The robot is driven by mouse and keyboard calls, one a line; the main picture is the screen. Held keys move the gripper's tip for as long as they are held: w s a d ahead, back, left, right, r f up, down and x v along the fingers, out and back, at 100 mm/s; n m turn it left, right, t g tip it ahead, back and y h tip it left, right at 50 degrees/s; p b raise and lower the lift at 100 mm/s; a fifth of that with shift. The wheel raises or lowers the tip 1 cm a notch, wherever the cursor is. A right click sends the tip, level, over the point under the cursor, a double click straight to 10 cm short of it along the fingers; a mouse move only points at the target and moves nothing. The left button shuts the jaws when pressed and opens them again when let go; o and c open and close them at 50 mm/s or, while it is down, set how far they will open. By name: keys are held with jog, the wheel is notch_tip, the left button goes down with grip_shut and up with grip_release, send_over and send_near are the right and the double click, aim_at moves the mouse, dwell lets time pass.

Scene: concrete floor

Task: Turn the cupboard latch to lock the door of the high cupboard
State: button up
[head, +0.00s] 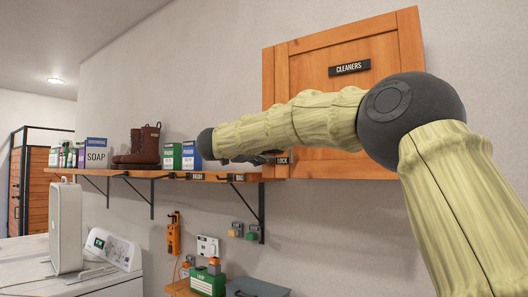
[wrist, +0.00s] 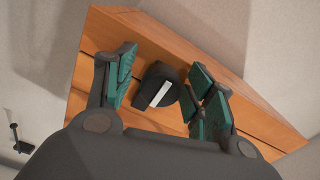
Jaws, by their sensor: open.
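The high wooden cupboard (head: 295,75) hangs on the wall, with a door labelled CLEANERS (head: 350,68) that looks closed. A small LOCK label (head: 282,161) shows at its lower left, partly behind my arm. In the wrist view, the latch (wrist: 158,88) is a dark round knob with a white bar, on the cupboard's wood (wrist: 105,40). The bar is tilted in the picture. My gripper (wrist: 164,84) is open, with one green-padded finger on each side of the knob. Gaps show between pads and knob. In the head view my arm hides the knob.
A wooden shelf (head: 130,173) left of the cupboard holds boots (head: 143,146), a SOAP box (head: 96,153) and other boxes. Below are an orange tool (head: 174,234), a green case (head: 208,281) and a white machine (head: 95,285).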

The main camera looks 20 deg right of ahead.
jog(key=v, duration=1.2)
